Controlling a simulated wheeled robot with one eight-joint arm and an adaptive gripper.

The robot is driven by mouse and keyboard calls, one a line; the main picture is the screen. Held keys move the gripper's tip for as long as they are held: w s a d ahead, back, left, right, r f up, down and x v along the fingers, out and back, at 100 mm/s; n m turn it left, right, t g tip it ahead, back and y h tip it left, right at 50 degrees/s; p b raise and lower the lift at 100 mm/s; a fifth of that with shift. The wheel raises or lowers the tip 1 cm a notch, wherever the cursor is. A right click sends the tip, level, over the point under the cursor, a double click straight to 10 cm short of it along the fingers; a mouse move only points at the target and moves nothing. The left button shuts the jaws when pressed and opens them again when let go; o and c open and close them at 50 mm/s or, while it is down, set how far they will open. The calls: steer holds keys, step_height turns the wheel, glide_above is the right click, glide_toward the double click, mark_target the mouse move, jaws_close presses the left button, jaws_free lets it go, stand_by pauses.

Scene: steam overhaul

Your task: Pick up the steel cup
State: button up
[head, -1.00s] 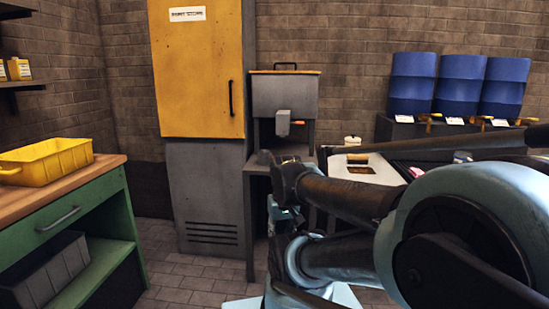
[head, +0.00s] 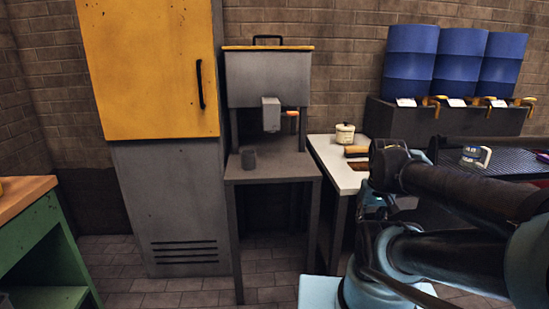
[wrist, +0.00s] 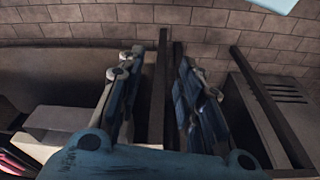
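I cannot make out the cup in the wrist view.
A grey hopper (head: 268,80) with a spout hangs over the stand. A yellow and grey cabinet (head: 150,70) stands left. A white-topped table (head: 335,170) with a lidded pot (head: 345,133) is right. A white mug (head: 476,156) sits near blue drums (head: 410,65). Floor before the stand is clear.

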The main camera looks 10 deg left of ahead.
steer(key=shift+w+d, duration=0.25)
steer(key=shift+w, duration=0.25)
steer(key=shift+o, duration=0.3)
steer(key=o, duration=0.5)
steer(key=shift+s+r, duration=0.2)
steer(key=o, duration=0.3)
steer(key=shift+n+t, duration=0.4)
steer(key=shift+n, duration=0.3)
steer(key=w+a+r, duration=0.1)
steer(key=w, duration=0.1)
steer(key=w+a+r, duration=0.1)
steer(key=w+r, duration=0.1)
steer(key=w+a+r, duration=0.1)
steer(key=w+r, duration=0.1)
steer(key=shift+w+r, duration=0.1)
steer(key=shift+r, duration=0.15)
steer(key=shift+o, duration=0.2)
step_height(320, 180, up, 13)
steer(key=n+t+y, duration=0.2)
steer(key=n+y, duration=0.2)
steer(key=n, duration=0.1)
glide_above(249, 160)
steer(key=s+d, duration=0.5)
steer(key=x, duration=1.2)
steer(key=shift+d+f, duration=0.1)
steer(key=shift+d, duration=0.2)
steer(key=shift+x, duration=2.6)
